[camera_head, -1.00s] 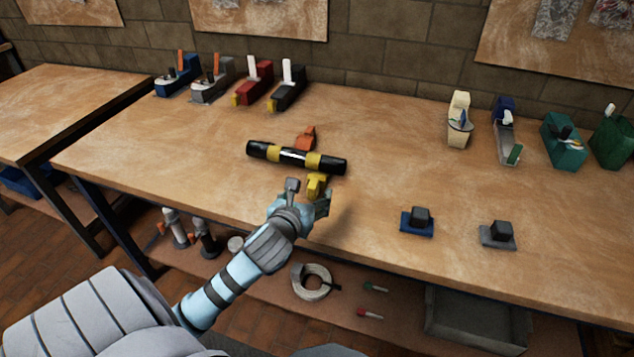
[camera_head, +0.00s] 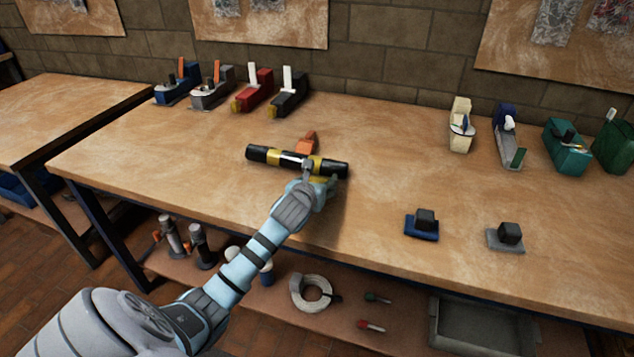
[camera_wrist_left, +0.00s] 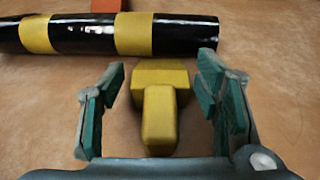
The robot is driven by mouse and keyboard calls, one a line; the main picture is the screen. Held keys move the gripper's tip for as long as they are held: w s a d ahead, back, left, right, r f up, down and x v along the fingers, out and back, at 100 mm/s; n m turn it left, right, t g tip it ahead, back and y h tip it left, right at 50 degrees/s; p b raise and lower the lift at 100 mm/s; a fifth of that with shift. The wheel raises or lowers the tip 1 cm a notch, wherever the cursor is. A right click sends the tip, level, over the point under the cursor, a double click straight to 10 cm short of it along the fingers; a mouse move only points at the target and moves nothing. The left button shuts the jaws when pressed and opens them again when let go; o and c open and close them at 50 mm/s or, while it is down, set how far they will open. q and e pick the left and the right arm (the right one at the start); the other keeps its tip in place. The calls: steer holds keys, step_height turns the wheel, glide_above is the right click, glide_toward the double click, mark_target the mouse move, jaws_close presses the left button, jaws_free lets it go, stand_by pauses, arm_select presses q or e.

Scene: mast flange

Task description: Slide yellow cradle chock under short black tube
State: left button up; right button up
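The short black tube (camera_head: 262,156) with yellow bands lies across the bench; its near side also shows at the top of the left wrist view (camera_wrist_left: 85,33). The yellow cradle chock (camera_wrist_left: 160,115) sits on the bench at the near side of the tube, its block end close to the tube and its narrower part toward me. In the head view my gripper mostly hides it. My left gripper (camera_head: 321,174) is around the chock, with a green-padded finger on each side and visible gaps. It is open. My right gripper is not in view.
An orange chock (camera_head: 307,143) sits at the far side of the tube. A blue-based block (camera_head: 422,226) and a grey-based block (camera_head: 506,237) stand at the right front. Several planes line the bench's back. The bench between is clear.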

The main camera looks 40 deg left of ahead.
arm_select(q)
steer(key=c, duration=0.9)
steer(key=shift+w+r, duration=0.1)
steer(key=shift+w, duration=0.05)
steer(key=shift+w+p, duration=0.1)
steer(key=shift+p, duration=0.25)
steer(key=o, duration=1.3)
steer(key=shift+c, duration=0.2)
steer(key=v, duration=1.2)
steer(key=shift+r, duration=0.1)
